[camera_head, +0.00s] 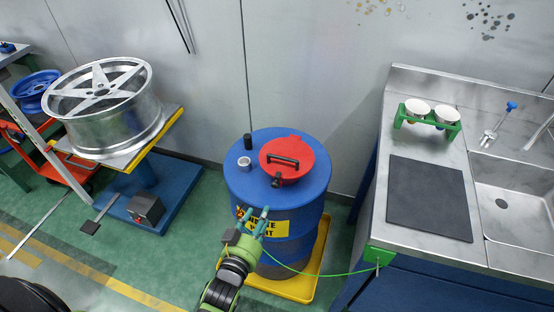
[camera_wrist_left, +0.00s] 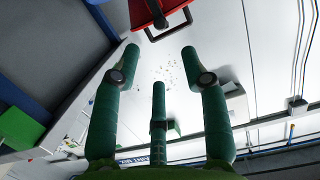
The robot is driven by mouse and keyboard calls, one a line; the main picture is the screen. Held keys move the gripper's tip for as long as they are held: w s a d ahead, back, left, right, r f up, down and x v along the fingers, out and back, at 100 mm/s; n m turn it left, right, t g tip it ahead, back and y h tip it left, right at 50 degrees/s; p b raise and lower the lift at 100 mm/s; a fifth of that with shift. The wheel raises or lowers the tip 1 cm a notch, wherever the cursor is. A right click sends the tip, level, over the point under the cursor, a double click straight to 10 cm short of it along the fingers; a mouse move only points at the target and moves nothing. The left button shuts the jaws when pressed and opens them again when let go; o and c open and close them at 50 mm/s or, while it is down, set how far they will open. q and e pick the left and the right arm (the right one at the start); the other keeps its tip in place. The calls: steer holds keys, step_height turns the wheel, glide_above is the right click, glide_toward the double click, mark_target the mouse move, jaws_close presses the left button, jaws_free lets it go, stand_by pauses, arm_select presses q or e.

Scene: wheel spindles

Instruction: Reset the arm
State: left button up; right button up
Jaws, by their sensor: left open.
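My left arm comes up from the bottom middle of the head view. Its green gripper (camera_head: 255,215) is in front of the blue drum (camera_head: 300,220), over the yellow label on its side. In the left wrist view the gripper (camera_wrist_left: 160,55) shows spread green fingers with nothing between them. The red round lid (camera_head: 297,155) with a dark handle lies on the drum top; a red part with a dark handle (camera_wrist_left: 160,14) also shows at the top of the wrist view. My right gripper is not in view.
A silver wheel (camera_head: 105,105) rests on a yellow-edged stand at left. A black cylinder (camera_head: 247,141) and small white cup (camera_head: 244,162) stand on the drum. At right is a steel counter with a dark mat (camera_head: 430,197), green cup rack (camera_head: 427,120) and sink (camera_head: 515,215).

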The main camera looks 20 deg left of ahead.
arm_select(q)
steer(key=s+f+m+g, duration=0.1)
steer(key=s+f+g, duration=0.45)
steer(key=f, duration=0.75)
steer(key=s+f+g, duration=0.3)
steer(key=s+f, duration=0.6)
steer(key=f, duration=0.5)
steer(key=s+a+f+g, duration=0.2)
steer(key=s+f, duration=0.1)
steer(key=s, duration=0.4)
steer(key=s+a+f+g, duration=0.1)
steer(key=s+f+g, duration=0.1)
steer(key=s+f, duration=0.2)
steer(key=s+a+f+m+g, duration=0.1)
steer(key=s+f, duration=0.3)
steer(key=s, duration=0.7)
steer(key=shift+a+g+y, duration=0.3)
steer(key=shift+a+g, duration=0.45)
steer(key=shift+a, duration=0.1)
